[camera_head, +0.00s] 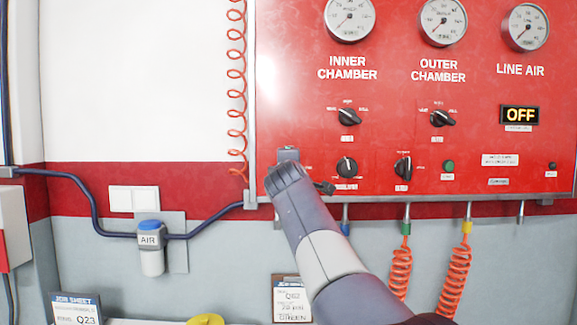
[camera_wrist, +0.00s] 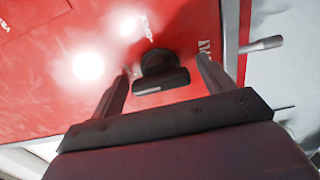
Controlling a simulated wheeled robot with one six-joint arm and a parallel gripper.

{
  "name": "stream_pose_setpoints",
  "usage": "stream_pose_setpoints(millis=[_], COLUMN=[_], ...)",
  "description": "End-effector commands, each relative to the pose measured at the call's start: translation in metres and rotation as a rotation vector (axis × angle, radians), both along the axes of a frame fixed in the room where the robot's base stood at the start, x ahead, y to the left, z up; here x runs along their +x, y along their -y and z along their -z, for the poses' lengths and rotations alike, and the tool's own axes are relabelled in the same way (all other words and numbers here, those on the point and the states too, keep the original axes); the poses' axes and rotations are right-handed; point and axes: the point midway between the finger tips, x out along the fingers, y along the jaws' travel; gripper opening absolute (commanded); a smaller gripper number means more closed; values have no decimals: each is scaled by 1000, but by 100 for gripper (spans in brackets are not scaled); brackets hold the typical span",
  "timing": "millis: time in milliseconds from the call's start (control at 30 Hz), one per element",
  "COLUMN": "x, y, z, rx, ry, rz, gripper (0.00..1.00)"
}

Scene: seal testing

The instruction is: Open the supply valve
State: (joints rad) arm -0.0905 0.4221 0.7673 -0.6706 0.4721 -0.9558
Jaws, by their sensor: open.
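In the wrist view a black knob (camera_wrist: 162,73) stands out from the red panel (camera_wrist: 70,60). My gripper (camera_wrist: 165,64) is open, with one finger on each side of the knob. I cannot tell whether either finger touches it. Small white lettering lies around the knob, too blurred to read. In the head view my arm reaches to the panel's lower left corner, and my wrist hides most of the gripper and that knob. No supply valve label is readable. The line air display (camera_head: 520,115) reads OFF.
Several other black knobs, such as the upper inner chamber knob (camera_head: 348,117) and a lower knob (camera_head: 403,168), sit right of my wrist. An orange coiled hose (camera_head: 237,90) hangs at the panel's left edge. A grey AIR unit (camera_head: 151,250) is on the wall.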

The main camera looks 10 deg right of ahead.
Motion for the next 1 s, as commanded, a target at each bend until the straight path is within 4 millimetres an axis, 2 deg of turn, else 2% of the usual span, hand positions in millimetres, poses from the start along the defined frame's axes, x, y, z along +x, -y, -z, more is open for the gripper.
stream_pose_setpoints(millis=[267, 800, 1000], x=[1, 1, 1], y=[0, 0, 0], z=[1, 1, 1], rx=[0, 0, 13], ry=[0, -1, 2], rz=[0, 0, 0], gripper=[76, 32, 32])
